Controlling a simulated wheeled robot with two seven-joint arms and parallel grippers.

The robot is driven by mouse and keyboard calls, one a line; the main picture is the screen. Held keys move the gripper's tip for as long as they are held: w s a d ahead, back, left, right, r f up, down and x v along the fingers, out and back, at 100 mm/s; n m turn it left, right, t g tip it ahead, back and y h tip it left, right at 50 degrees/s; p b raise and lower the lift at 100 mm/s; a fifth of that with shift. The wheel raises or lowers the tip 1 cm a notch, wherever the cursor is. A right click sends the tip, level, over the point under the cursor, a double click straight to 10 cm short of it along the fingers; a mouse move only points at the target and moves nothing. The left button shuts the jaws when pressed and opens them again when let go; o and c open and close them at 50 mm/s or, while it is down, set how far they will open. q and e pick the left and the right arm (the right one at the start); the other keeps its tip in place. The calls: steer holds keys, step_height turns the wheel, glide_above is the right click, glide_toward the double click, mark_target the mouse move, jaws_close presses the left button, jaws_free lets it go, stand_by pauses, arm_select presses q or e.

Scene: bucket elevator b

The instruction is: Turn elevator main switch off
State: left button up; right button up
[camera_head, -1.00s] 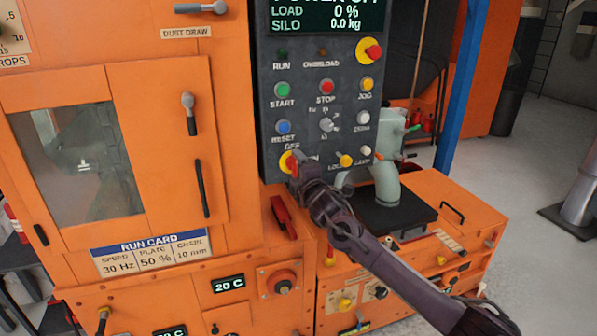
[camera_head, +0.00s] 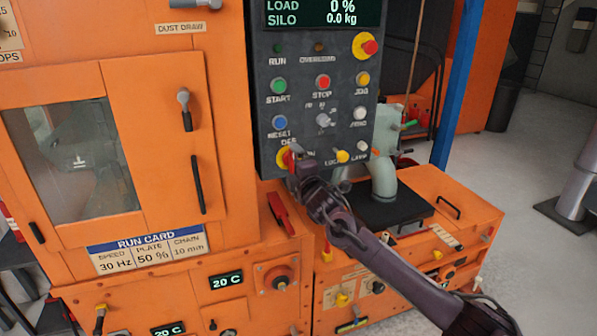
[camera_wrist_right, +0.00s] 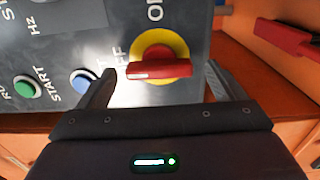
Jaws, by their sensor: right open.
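The elevator main switch (camera_head: 283,158) is a yellow disc with a red handle at the lower left of the dark control panel, partly hidden by my right gripper. In the right wrist view its red handle (camera_wrist_right: 160,71) lies across the yellow ring, its white-marked end toward the OFF label. ON is printed at the top there. My right gripper (camera_head: 298,158) is at the switch. In the wrist view its open fingers (camera_wrist_right: 160,73) stand on either side of the handle, with a gap at each end. My left gripper is not in view.
The control panel (camera_head: 268,90) carries several buttons close by, with a red-and-yellow knob (camera_head: 367,46) at its upper right. A red handle (camera_head: 279,211) sticks out just below the panel. An orange cabinet (camera_head: 150,110) stands at left, and a pale green pipe (camera_head: 383,178) at right.

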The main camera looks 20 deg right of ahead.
steer(key=s+b, duration=0.1)
steer(key=s, duration=0.6)
steer(key=shift+s+d, duration=0.15)
steer(key=shift+s, duration=0.1)
